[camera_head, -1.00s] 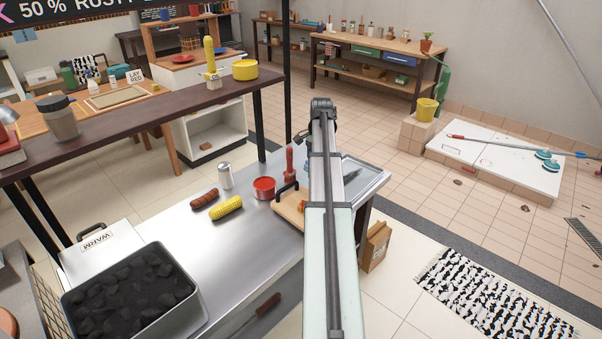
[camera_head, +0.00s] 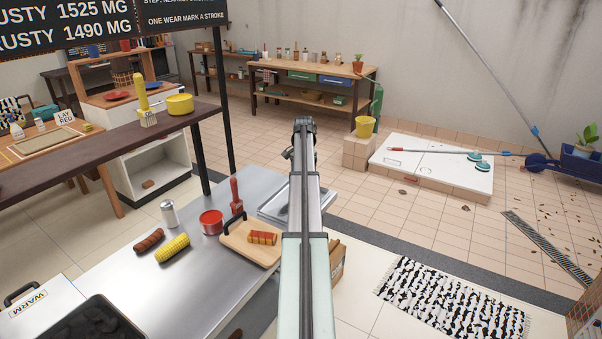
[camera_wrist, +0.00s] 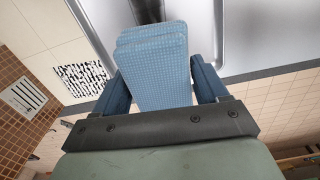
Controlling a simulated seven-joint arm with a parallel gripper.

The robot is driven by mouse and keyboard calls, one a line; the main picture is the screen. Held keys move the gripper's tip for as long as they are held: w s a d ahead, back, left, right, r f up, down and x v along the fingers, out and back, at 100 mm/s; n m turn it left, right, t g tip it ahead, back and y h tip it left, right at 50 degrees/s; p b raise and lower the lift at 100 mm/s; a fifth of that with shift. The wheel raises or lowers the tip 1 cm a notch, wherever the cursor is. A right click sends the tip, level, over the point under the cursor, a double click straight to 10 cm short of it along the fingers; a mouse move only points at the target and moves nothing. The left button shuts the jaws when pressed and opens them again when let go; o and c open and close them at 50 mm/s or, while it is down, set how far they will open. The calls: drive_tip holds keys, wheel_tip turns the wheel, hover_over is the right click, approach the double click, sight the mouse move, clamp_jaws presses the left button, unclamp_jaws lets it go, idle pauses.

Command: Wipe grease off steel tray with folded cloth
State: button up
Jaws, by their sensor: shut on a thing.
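My gripper (camera_wrist: 160,78) shows in the wrist view, shut on a folded light-blue cloth (camera_wrist: 153,55) whose layers stick out between the blue fingers. In the head view my arm hides the gripper and cloth. The steel tray (camera_head: 276,204) lies on the far right end of the metal counter, partly hidden behind my arm. Bright metal fills the top of the wrist view, with a dark patch (camera_wrist: 148,9) just beyond the cloth. I cannot tell whether this patch is grease, nor whether the cloth touches the metal.
A wooden board (camera_head: 240,243) with sliced food, a red pot (camera_head: 211,223), a red-handled brush (camera_head: 236,195), a shaker (camera_head: 169,213), corn (camera_head: 172,248) and a sausage (camera_head: 149,240) stand left of the tray. A cardboard box (camera_head: 337,262) sits below the counter's right side.

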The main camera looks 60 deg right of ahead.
sight(286, 212)
drive_tip(key=shift+f, duration=2.7)
drive_tip(key=shift+a+f, duration=0.55)
drive_tip(key=shift+a, duration=0.1)
drive_tip(key=shift+c, duration=0.4)
drive_tip(key=shift+s+a, duration=0.2)
drive_tip(key=shift+a, duration=5.8)
drive_tip(key=shift+w+d, duration=0.15)
drive_tip(key=shift+d, duration=3.25)
drive_tip(key=shift+w+d, duration=0.1)
drive_tip(key=shift+d, duration=3.3)
wheel_tip(286, 212, up, 2)
drive_tip(key=shift+a+r, duration=0.15)
drive_tip(key=shift+r, duration=2.9)
